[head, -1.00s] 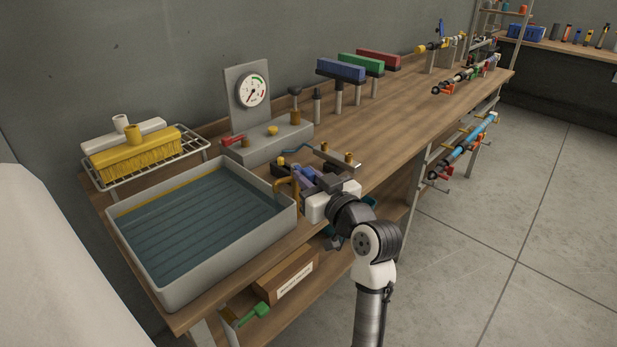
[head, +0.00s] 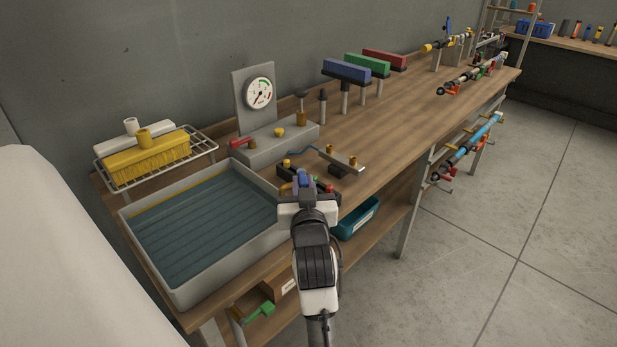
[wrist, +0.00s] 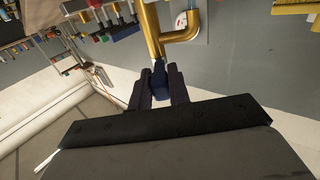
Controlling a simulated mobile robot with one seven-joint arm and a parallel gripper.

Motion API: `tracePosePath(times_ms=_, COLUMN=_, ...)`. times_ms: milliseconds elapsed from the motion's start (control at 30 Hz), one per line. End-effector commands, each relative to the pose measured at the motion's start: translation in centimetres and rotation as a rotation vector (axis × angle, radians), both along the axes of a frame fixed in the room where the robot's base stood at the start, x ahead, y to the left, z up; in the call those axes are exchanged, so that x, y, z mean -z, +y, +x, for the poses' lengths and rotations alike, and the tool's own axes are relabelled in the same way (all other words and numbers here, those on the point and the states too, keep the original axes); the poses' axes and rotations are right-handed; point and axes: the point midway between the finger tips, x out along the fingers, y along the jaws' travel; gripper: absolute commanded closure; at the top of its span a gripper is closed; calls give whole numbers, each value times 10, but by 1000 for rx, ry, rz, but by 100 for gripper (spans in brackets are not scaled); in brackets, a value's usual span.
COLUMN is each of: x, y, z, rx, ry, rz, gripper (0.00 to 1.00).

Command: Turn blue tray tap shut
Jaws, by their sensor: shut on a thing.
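The blue tap handle (wrist: 158,78) sits between the two dark fingers of my gripper (wrist: 160,88) in the wrist view. The fingers are shut on it. A brass pipe (wrist: 151,30) rises from the handle in that picture, and a bent brass spout (wrist: 190,24) is beside it. In the head view my gripper (head: 303,183) is at the right end of the grey tray (head: 225,272). A small blue patch shows at the fingers there, but my wrist hides most of the tap. The tray holds bluish water.
A box with a pressure gauge (head: 259,93) stands behind the tray. A wire rack with a yellow brush (head: 148,158) is at the left. A teal bin (head: 358,219) is below the bench edge, right of my arm. Blue, green and red brushes stand further back.

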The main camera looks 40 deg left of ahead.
Motion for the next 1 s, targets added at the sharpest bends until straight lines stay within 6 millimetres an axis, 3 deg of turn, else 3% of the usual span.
tracePosePath(times_ms=500, x=0, y=14, z=-10, rx=288, ry=0, rz=1, gripper=100)
tracePosePath(times_ms=1000, x=1, y=16, z=-11, rx=363, ry=1, rz=-1, gripper=100)
